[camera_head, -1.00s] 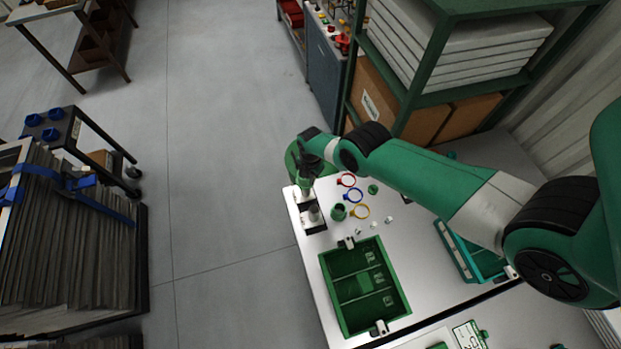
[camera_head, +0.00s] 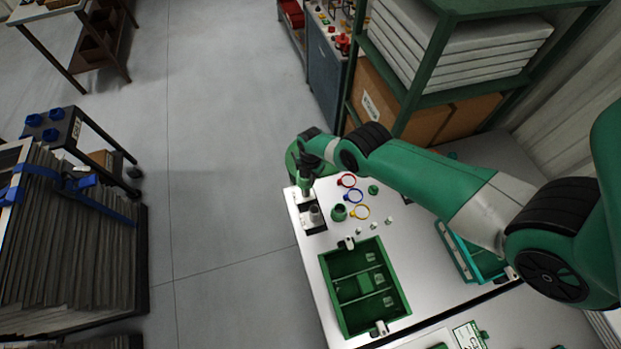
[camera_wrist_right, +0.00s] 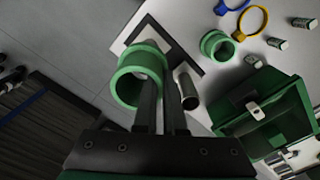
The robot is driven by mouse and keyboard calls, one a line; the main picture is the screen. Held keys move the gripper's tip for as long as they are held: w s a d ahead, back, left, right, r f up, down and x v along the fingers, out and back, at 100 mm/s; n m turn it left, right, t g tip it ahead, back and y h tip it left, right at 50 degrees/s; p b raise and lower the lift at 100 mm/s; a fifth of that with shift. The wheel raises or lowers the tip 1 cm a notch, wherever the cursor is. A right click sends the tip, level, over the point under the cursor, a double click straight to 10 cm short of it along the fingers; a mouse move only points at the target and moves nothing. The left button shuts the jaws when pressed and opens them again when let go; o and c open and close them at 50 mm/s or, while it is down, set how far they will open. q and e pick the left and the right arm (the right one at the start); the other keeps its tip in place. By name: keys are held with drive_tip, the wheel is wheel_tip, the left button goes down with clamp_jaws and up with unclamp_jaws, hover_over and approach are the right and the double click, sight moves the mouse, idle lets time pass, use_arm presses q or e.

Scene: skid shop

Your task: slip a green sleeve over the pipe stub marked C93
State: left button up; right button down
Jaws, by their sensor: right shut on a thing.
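My right gripper (camera_head: 308,170) is shut on the wall of a green sleeve (camera_wrist_right: 138,78). One finger is inside the ring and the other outside it. The sleeve also shows in the head view (camera_head: 305,186), above the far part of a black-edged white plate (camera_head: 297,208). A bare grey pipe stub (camera_head: 315,214) stands on the plate's near part; it shows right of the fingers in the right wrist view (camera_wrist_right: 187,90). Whether another stub is under the sleeve is hidden, and no C93 mark is readable. A second green sleeve (camera_head: 339,212) stands on the table. My left gripper is out of view.
Red (camera_head: 347,180), blue (camera_head: 354,196) and yellow (camera_head: 361,212) rings lie right of the plate, near several small pale pieces. A divided green tray (camera_head: 324,285) sits nearer. A teal bin (camera_head: 450,250) stands at right. Open floor lies left of the table.

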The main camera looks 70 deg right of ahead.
drive_tip(key=shift+f, duration=0.1)
drive_tip(key=shift+f+b, duration=0.45)
drive_tip(key=shift+b, duration=0.05)
drive_tip(key=shift+f, duration=0.1)
drive_tip(key=shift+f+b, duration=0.4)
drive_tip(key=shift+b, duration=0.1)
drive_tip(key=shift+f, duration=0.1)
idle(0.4)
drive_tip(key=shift+f+b, duration=0.35)
drive_tip(key=shift+b, duration=0.15)
drive_tip(key=c, duration=1)
unclamp_jaws()
drive_tip(key=o, duration=0.3)
drive_tip(key=shift+s, duration=0.1)
